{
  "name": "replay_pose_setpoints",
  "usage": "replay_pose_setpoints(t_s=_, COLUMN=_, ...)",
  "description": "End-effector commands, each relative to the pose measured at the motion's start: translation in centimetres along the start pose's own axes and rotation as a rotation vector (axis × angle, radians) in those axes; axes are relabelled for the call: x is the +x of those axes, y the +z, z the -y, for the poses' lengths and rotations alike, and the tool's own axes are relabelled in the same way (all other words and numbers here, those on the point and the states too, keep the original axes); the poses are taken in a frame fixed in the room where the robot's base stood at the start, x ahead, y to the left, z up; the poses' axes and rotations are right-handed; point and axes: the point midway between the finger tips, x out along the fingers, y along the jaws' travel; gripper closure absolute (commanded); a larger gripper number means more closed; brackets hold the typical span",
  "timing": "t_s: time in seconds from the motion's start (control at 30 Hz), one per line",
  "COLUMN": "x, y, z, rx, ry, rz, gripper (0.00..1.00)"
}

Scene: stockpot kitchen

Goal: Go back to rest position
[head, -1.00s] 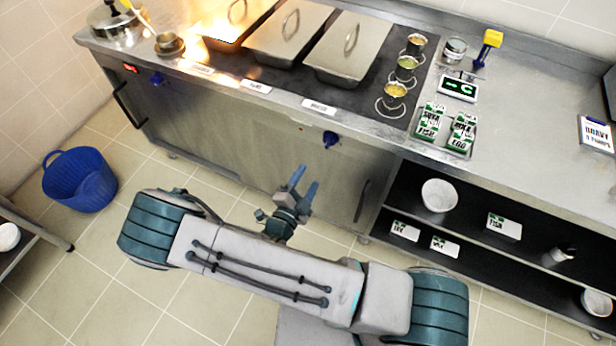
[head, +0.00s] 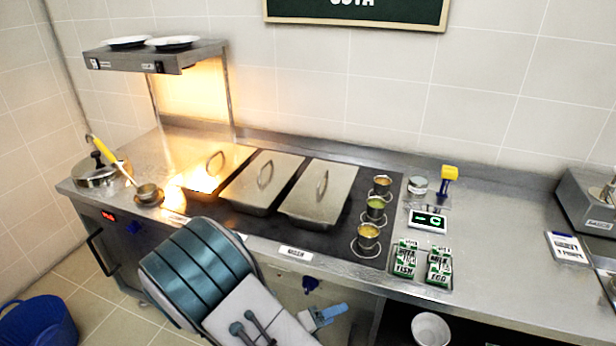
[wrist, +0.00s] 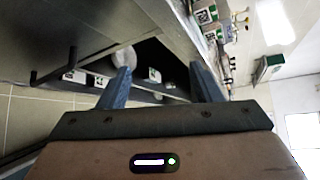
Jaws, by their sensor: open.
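My gripper (wrist: 160,90) is open and empty in the wrist view, its two blue fingers apart with nothing between them. In the head view only a blue finger part (head: 325,316) shows low in the picture, beside my arm and in front of the counter's front face. My arm hides part of the counter front.
The steel counter (head: 480,255) carries lidded pans (head: 318,193), a stockpot (head: 97,172), sauce cups (head: 368,238), labelled cartons (head: 405,260) and a scale display (head: 428,220). A heat-lamp shelf (head: 150,58) stands at the back left. A blue bin (head: 40,322) is on the floor.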

Motion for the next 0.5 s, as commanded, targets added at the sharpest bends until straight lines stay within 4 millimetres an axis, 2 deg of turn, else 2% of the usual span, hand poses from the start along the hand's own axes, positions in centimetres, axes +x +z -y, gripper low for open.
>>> replay_pose_setpoints(t_s=0.03, x=0.5, y=-0.3, z=1.4, rx=0.109, ry=0.02, rz=-0.076, gripper=0.42)
replay_pose_setpoints(t_s=0.2, x=1.4, y=-1.9, z=5.2, rx=0.486, ry=0.049, rz=-0.324, gripper=0.42)
replay_pose_setpoints(t_s=0.5, x=1.5, y=-4.7, z=11.3, rx=1.15, ry=0.007, rz=-0.748, gripper=0.42)
